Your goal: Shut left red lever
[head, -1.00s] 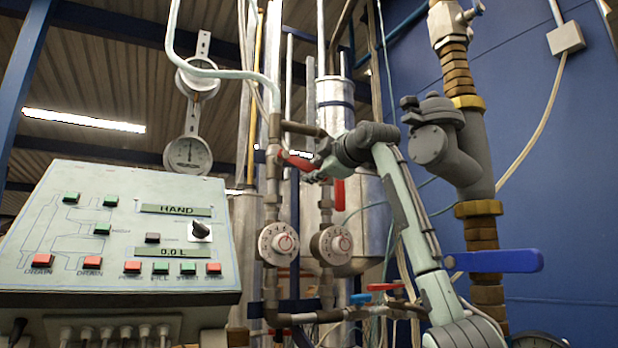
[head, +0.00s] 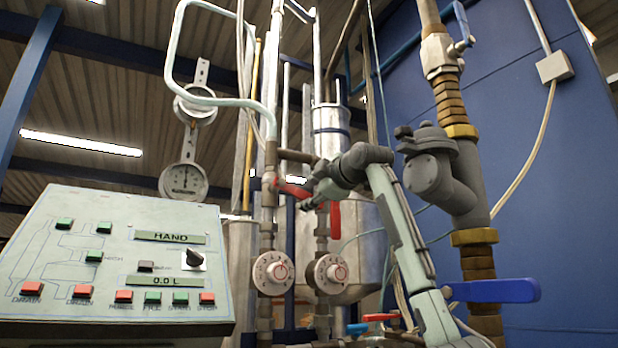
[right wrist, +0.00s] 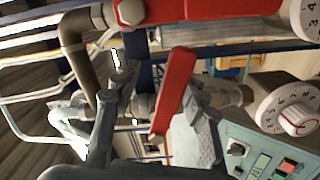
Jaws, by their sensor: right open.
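The left red lever (head: 292,188) sits on the left vertical pipe, crosswise to it, and slopes down to the right. My right gripper (head: 309,196) is at its right end in the head view. In the right wrist view, this lever (right wrist: 175,95) lies between the two spread fingers of the open right gripper (right wrist: 155,125). I cannot tell whether a finger touches it. The right red lever (head: 335,220) hangs down along the right pipe; it also shows at the top of the right wrist view (right wrist: 215,10). My left gripper is not in view.
Two white dials (head: 273,273) (head: 325,274) sit on the pipes below the levers. A control panel (head: 120,262) stands at the left. A grey valve body (head: 440,170) and a large blue lever (head: 495,290) are to the right of my right arm.

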